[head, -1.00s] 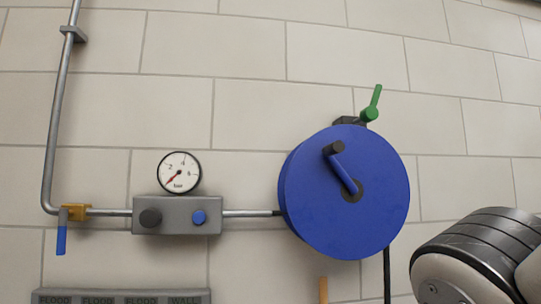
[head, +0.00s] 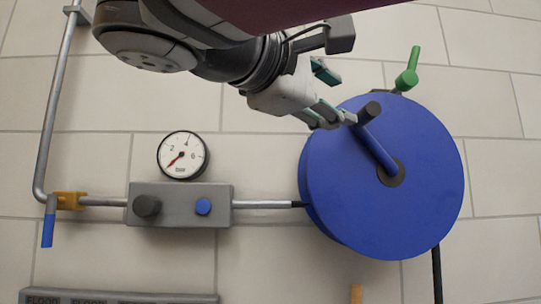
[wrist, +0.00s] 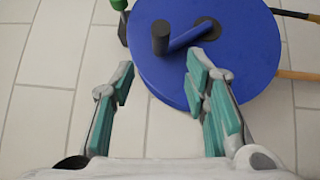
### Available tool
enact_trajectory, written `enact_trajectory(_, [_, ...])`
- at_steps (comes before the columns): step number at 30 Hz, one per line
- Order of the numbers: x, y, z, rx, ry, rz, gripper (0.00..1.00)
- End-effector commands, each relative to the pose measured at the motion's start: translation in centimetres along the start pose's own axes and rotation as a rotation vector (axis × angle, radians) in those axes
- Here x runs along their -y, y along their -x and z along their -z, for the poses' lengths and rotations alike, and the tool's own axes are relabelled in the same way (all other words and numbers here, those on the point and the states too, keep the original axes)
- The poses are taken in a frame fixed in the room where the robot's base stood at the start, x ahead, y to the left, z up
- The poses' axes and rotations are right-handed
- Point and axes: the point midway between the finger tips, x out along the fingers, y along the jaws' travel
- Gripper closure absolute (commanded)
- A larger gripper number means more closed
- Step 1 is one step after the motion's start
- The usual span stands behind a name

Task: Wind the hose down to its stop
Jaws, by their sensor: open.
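The blue hose reel (head: 350,200) is on the tiled wall at the right of the head view. Its crank (head: 376,150) slants up-left from the dark hub to a black knob (head: 369,112). A dark hose (head: 436,275) hangs below the reel. My gripper (head: 337,95) is open and empty, just up-left of the knob. In the wrist view the knob (wrist: 160,38) stands ahead of the fingertips, in line with the gap between them. I cannot tell from the head view whether a finger touches it. A green lever (head: 408,72) is at the reel's top.
Left of the reel, a pipe (head: 100,201) carries a grey block (head: 180,205) with a gauge (head: 183,155) above it. A valve with a blue handle (head: 48,222) is further left. A labelled panel (head: 120,297) and an orange-tan rod (head: 356,293) show at the bottom edge.

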Motion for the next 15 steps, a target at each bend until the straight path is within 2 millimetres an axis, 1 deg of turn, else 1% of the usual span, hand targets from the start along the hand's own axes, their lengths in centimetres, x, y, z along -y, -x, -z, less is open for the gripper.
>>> enact_trajectory(9, [0.1, -6.2, -0.1, 0.002, 0.0, 0.002, 0.58])
enact_trajectory(15, [0.2, -9.7, -0.1, 0.001, 0.001, 0.002, 0.58])
